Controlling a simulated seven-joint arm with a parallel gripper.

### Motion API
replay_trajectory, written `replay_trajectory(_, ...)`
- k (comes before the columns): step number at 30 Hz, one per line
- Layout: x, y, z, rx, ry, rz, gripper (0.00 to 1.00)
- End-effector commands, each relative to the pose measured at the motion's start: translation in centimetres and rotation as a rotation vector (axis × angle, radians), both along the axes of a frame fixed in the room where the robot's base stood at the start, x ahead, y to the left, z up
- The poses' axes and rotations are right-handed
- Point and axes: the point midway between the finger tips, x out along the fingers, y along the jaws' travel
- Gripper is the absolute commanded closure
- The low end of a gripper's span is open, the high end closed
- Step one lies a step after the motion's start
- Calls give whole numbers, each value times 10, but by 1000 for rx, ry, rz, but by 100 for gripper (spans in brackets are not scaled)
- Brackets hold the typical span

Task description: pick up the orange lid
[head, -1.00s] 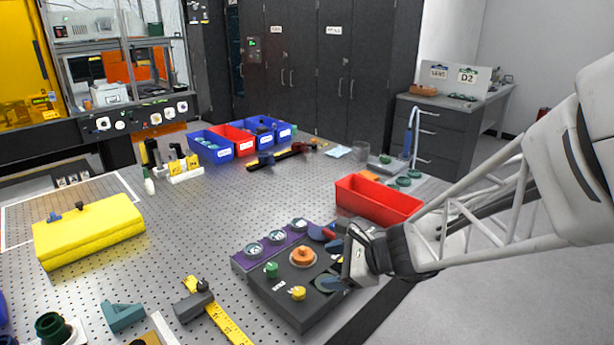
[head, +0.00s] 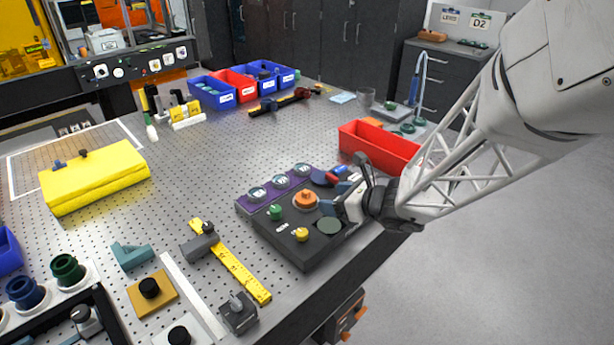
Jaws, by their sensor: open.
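The orange lid (head: 306,199), round with a raised knob, sits on the top of a dark box (head: 298,249). A green knob (head: 275,212) is to its left, a yellow knob (head: 302,235) is below it, and a flat grey-green disc (head: 329,226) is to its lower right. My gripper (head: 337,200) is open and empty, just right of the orange lid and apart from it. It reaches in from the right over the box's right edge. Its fingertips are small and partly merge with blue and red parts behind them.
Round glass-topped pieces (head: 280,182) line the purple strip along the box's far side. A red bin (head: 378,146) stands behind my gripper. A yellow ruler (head: 240,270) and a clamp-like tool (head: 200,243) lie left of the box.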

Motion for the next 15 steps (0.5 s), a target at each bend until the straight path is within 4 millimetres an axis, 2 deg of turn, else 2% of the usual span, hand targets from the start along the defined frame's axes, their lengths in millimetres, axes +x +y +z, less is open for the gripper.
replay_trajectory(9, 11, 16, -8, -1, 0, 2, 27)
replay_trajectory(15, 13, 18, -9, 0, 0, 1, 27)
